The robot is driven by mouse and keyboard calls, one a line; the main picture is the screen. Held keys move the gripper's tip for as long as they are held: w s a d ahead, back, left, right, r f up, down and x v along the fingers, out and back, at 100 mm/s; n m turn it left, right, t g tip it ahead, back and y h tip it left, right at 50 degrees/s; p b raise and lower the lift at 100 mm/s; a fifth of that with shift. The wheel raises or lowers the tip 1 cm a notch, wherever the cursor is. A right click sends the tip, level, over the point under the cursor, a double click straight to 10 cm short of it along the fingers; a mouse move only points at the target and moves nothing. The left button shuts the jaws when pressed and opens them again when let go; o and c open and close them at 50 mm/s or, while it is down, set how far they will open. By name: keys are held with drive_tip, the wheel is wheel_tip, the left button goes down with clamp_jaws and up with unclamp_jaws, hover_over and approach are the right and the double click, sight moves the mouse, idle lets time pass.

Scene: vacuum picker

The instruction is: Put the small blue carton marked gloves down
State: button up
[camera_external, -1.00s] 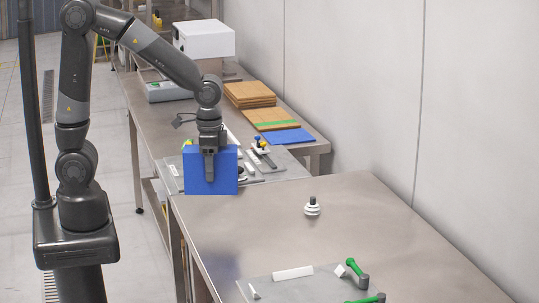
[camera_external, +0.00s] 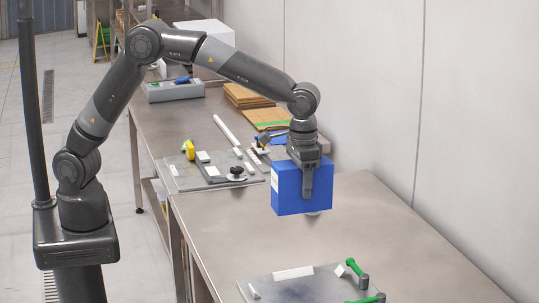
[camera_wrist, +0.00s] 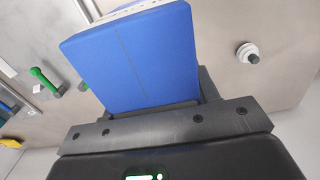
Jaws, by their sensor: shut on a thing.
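The small blue carton (camera_external: 288,192) hangs upright in my gripper (camera_external: 308,188), which is shut on it from above. In the external view it appears over the near metal table (camera_external: 370,225), apparently above the surface; its exact height is hard to judge. In the wrist view the carton (camera_wrist: 130,55) fills the upper middle, between the dark jaws (camera_wrist: 165,112). A pale strip with small unreadable print shows along one of its edges. No gloves marking is readable.
A white round piece with a dark knob (camera_wrist: 247,53) stands on the table, almost hidden behind the carton externally. A grey board with green-handled fittings (camera_external: 310,288) lies at the front. Another grey board (camera_external: 185,180) with parts lies behind left. The table's right side looks clear.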

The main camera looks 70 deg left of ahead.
drive_tip(key=shift+w+d+f, duration=0.15)
drive_tip(key=shift+w+d, duration=0.15)
drive_tip(key=shift+d, duration=0.35)
drive_tip(key=shift+w+d+f, duration=0.1)
drive_tip(key=shift+w+d, duration=0.2)
drive_tip(key=shift+d, duration=0.3)
drive_tip(key=shift+w+d+f, duration=0.1)
drive_tip(key=shift+w, duration=0.1)
drive_tip(key=shift+w+a+f, duration=1.15)
drive_tip(key=shift+w+f, duration=0.35)
drive_tip(key=shift+f, duration=0.3)
drive_tip(key=shift+w+a+f, duration=1.1)
drive_tip(key=shift+w+f, duration=0.45)
drive_tip(key=shift+f, duration=0.3)
drive_tip(key=shift+w+a+f, duration=1.15)
drive_tip(key=shift+w+f, duration=0.35)
drive_tip(key=shift+f, duration=0.3)
drive_tip(key=shift+f, duration=0.15)
drive_tip(key=o, duration=1)
drive_tip(key=shift+o, duration=0.2)
